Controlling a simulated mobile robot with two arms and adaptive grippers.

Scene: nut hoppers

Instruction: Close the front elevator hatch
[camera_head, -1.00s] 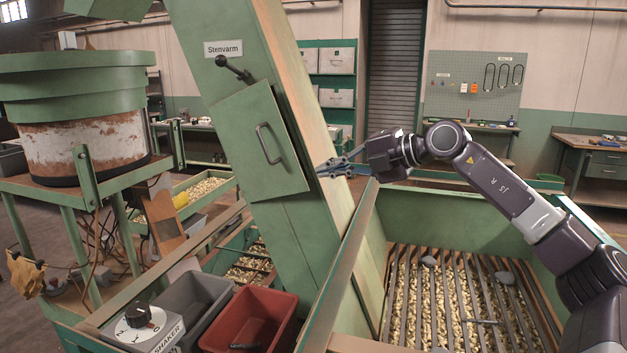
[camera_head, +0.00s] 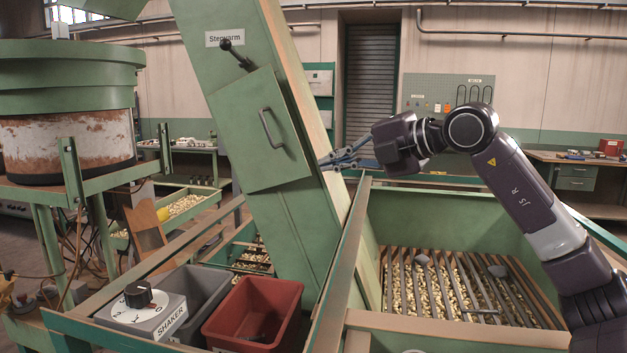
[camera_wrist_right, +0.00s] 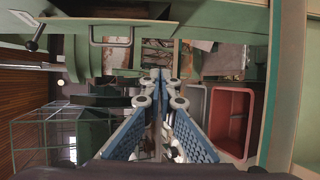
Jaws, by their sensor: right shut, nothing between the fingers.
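The front elevator hatch (camera_head: 255,135) is a flat green panel with a grey bar handle (camera_head: 271,128) on the sloped green elevator (camera_head: 305,215). Its right edge shows thickness and seems to stand a little proud of the elevator; I cannot tell how far it is open. A black latch lever (camera_head: 234,54) sits above it. My right gripper (camera_head: 323,162) is shut and empty, just right of the hatch's lower right edge, with no clear contact. In the right wrist view, the handle (camera_wrist_right: 110,40) and lever (camera_wrist_right: 36,38) lie beyond the shut fingertips (camera_wrist_right: 160,76). My left gripper is out of view.
A grated nut hopper (camera_head: 450,213) lies below my right arm. A red bin (camera_head: 254,312), a grey bin (camera_head: 190,290) and a shaker dial box (camera_head: 140,310) stand at the front. A round green vat (camera_head: 65,75) is at left.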

